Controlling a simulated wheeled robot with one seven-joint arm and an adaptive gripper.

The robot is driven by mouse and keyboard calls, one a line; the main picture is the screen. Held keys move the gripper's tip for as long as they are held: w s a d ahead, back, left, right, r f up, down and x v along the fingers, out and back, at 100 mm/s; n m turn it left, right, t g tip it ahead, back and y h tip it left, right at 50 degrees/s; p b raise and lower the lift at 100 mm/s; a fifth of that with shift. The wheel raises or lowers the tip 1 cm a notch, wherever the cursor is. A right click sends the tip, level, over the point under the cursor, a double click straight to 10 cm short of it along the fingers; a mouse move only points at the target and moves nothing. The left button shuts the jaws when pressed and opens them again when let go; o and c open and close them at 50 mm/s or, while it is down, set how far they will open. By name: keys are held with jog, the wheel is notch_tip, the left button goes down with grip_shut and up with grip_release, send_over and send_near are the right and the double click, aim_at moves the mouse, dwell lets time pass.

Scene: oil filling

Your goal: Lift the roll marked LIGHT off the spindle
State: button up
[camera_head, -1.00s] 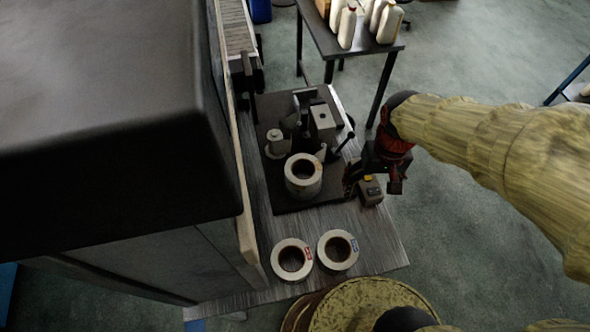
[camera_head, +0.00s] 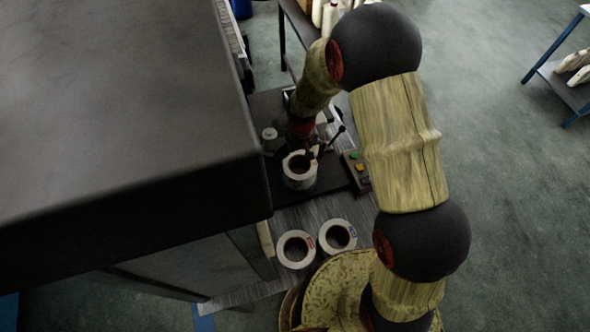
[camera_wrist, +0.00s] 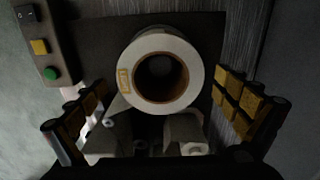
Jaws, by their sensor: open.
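A white roll with a brown core (camera_wrist: 127,62) lies below my gripper in the wrist view. It bears a yellowish label on its left side, too small and dim to read. In the head view this roll (camera_head: 299,182) is on the dark machine plate; no spindle can be made out in its core. My gripper (camera_wrist: 162,90) is open, with one finger on each side of the roll and gaps between. In the head view my gripper (camera_head: 307,153) is largely covered by my arm above the roll.
Two more rolls, one with a red label (camera_head: 294,263) and one with a blue label (camera_head: 338,222), lie on the table's front. A button box (camera_head: 356,172) stands right of the plate. A large dark cabinet (camera_head: 110,120) fills the left.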

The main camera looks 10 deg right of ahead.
aim_at(299, 172)
jog(key=f, duration=0.4)
jog(key=w+f, duration=0.1)
jog(key=f, duration=0.2)
jog(key=shift+a+f, duration=0.1)
jog(key=c, duration=1.5)
